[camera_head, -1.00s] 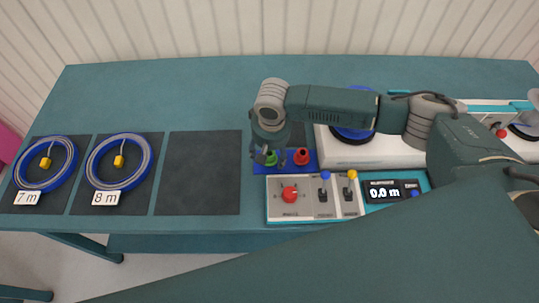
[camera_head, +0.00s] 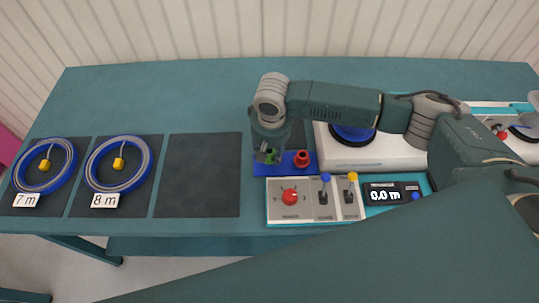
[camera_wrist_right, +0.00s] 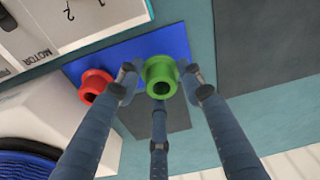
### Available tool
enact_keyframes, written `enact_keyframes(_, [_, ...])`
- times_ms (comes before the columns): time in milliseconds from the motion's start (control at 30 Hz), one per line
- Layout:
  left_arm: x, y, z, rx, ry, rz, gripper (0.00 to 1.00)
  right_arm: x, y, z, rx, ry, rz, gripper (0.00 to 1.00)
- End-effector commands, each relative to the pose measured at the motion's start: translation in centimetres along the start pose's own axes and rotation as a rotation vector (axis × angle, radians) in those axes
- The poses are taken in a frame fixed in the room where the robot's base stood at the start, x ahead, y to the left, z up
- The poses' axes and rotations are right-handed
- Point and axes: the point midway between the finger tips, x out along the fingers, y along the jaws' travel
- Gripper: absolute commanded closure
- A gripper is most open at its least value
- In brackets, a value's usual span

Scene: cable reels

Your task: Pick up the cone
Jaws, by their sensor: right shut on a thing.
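The green cone (camera_head: 270,157) is at the left of the blue pad (camera_head: 283,170) and is partly hidden by my right gripper (camera_head: 265,156) in the head view. In the right wrist view the green cone (camera_wrist_right: 160,75) is plain, with a round opening facing the camera. The fingers of my right gripper are shut on it from both sides. I cannot tell whether it is clear of the pad. A red cone (camera_head: 302,159) stands on the same pad; it also shows in the right wrist view (camera_wrist_right: 94,85), apart from the fingers. My left gripper is not in view.
A control panel (camera_head: 305,212) with a red knob and two levers stands in front of the pad. A white machine with a blue reel (camera_head: 352,134) is to the right. Two blue cable rings lie on dark mats at the left; the third mat (camera_head: 200,175) is empty.

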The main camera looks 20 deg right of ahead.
Motion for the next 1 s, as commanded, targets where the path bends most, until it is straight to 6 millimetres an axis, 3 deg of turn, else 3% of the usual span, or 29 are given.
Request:
enact_keyframes(167, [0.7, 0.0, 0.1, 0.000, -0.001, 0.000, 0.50, -3.9, -0.1, -0.7, 0.000, 0.007, -0.004, 0.89])
enact_keyframes(400, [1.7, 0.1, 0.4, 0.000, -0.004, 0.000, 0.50, -11.0, -0.1, -1.6, -0.001, 0.008, -0.004, 0.89])
enact_keyframes(600, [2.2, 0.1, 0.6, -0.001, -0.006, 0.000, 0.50, -15.4, -0.1, -2.0, -0.001, 0.006, -0.003, 0.89])
enact_keyframes(800, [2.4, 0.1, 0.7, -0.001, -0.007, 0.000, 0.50, -17.5, 0.0, -2.2, 0.001, 0.004, -0.001, 0.89])
enact_keyframes(1000, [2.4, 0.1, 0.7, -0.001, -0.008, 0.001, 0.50, -18.0, 0.0, -2.2, 0.000, 0.001, -0.001, 0.89])
